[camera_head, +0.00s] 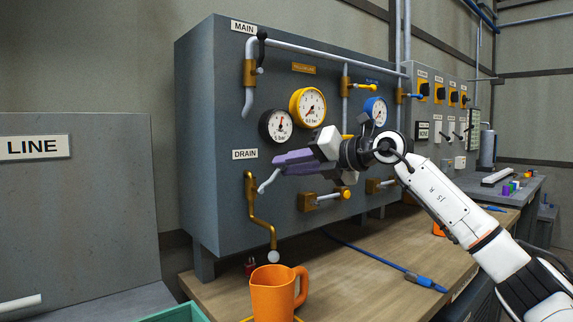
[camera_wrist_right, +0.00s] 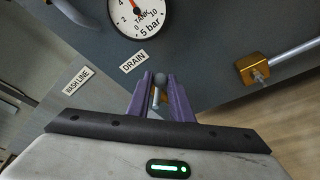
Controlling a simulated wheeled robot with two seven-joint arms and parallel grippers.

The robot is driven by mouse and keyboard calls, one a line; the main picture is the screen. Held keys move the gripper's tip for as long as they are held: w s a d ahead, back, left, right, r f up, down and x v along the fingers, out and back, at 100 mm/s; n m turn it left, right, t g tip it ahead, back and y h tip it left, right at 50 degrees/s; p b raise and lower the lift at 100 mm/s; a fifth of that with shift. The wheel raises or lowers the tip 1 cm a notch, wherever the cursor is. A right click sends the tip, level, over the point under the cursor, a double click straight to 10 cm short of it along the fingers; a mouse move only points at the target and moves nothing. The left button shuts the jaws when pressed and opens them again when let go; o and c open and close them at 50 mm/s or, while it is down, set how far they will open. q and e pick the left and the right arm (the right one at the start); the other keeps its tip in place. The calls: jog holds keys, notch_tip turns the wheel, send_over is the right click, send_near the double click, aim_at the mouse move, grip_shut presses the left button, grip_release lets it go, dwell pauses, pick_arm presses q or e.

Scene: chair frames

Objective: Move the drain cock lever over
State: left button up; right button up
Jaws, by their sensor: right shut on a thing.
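The drain cock (camera_head: 250,197) is a brass body on the panel under the DRAIN label, with a bent brass pipe running down from it. Its silver lever (camera_head: 268,181) slants up to the right from the cock. My right gripper (camera_head: 282,166), with purple fingers, comes in from the right and is shut on the lever. In the right wrist view the lever (camera_wrist_right: 156,97) shows between the fingertips (camera_wrist_right: 159,88). The fingers partly hide it. My left gripper is in neither view.
An orange jug (camera_head: 273,292) stands on the wooden bench (camera_head: 370,262) below the drain pipe's end. Gauges, including a yellow-rimmed one (camera_head: 308,107), and brass valves (camera_head: 325,198) crowd the panel around my arm. A blue hose (camera_head: 385,262) lies across the bench.

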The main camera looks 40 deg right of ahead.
jog(key=shift+d+f, duration=0.4)
jog(key=shift+w+d+f+b, duration=0.1)
jog(key=shift+d+f+b, duration=0.2)
jog(key=shift+f, duration=0.25)
jog(key=shift+d+f+b, duration=0.25)
jog(key=shift+f, duration=0.25)
jog(key=shift+o, duration=0.3)
jog(key=shift+d+f+b, duration=0.2)
jog(key=shift+f+b, duration=0.5)
jog(key=shift+f, duration=0.5)
jog(key=o, duration=0.9)
jog(key=shift+a+r, duration=0.1)
jog(key=shift+c, duration=0.2)
jog(key=shift+r, duration=0.1)
jog(key=b+v, duration=0.1)
jog(key=v, duration=0.9)
jog(key=shift+b, duration=0.3)
